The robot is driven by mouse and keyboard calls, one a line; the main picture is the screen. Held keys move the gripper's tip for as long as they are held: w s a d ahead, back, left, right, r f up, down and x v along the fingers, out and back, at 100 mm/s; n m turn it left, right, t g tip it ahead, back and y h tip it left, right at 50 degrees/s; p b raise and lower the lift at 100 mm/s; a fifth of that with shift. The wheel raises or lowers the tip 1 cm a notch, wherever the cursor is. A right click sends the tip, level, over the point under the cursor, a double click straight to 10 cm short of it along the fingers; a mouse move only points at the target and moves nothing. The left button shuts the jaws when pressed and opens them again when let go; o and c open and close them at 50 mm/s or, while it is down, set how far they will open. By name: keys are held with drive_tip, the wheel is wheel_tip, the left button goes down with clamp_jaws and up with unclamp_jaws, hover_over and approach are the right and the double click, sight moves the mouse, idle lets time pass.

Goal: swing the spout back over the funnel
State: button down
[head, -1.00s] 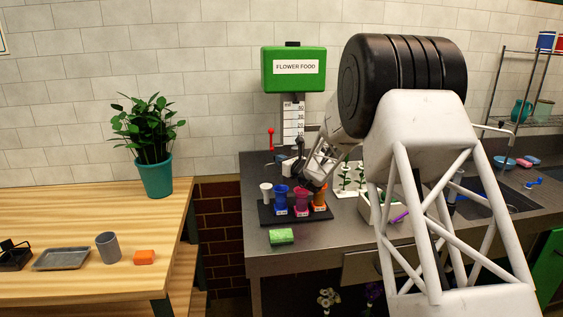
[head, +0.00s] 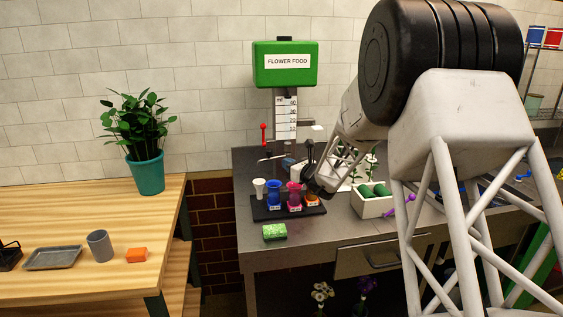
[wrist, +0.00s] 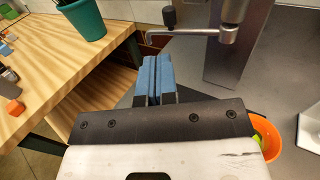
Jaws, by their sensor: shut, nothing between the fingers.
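The metal spout (wrist: 190,34) shows at the top of the wrist view, an arm reaching left from its pivot post, with a downturned end and a black knob above it. In the head view the spout (head: 271,158) is a thin grey bar below the flower food dispenser (head: 285,62). My gripper (wrist: 153,64) has its blue fingers shut and empty, just below the spout in the wrist picture; contact is not clear. It also shows in the head view (head: 288,163). I cannot tell which vessel is the funnel; a white cup (head: 259,186) stands at the tray's left end.
A black tray (head: 290,212) holds blue, pink and orange cups. An orange rim (wrist: 265,133) shows right of my gripper. A red lever (head: 263,134) stands left of the dispenser column. A green sponge (head: 274,232) and a white box (head: 370,206) are on the counter.

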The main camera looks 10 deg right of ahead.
drive_tip(key=shift+a+v, duration=0.25)
drive_tip(key=shift+v, duration=2)
drive_tip(key=shift+s, duration=0.15)
drive_tip(key=s+a+r+n+g, duration=0.25)
drive_tip(key=s+a+n, duration=0.2)
drive_tip(key=s, duration=0.45)
drive_tip(key=s+a+r+n+g, duration=0.2)
drive_tip(key=s+a+n+g, duration=0.15)
drive_tip(key=s+n, duration=0.35)
drive_tip(key=s+a+r+n+g, duration=0.3)
drive_tip(key=s+a+n+g, duration=0.1)
drive_tip(key=s, duration=0.6)
drive_tip(key=s+d+f+n+g+h, duration=0.1)
drive_tip(key=s+d+n+h, duration=0.1)
drive_tip(key=s, duration=0.8)
drive_tip(key=s+d+n+h, duration=0.3)
drive_tip(key=s+n, duration=0.4)
drive_tip(key=s, duration=0.3)
drive_tip(key=s+d+f+n+g+h, duration=0.1)
drive_tip(key=s+d+n+h, duration=0.2)
drive_tip(key=s, duration=0.7)
drive_tip(key=shift+f+n+g+h, duration=0.3)
drive_tip(key=shift+n+h, duration=0.6)
drive_tip(key=shift+n, duration=0.05)
drive_tip(key=shift+d, duration=0.15)
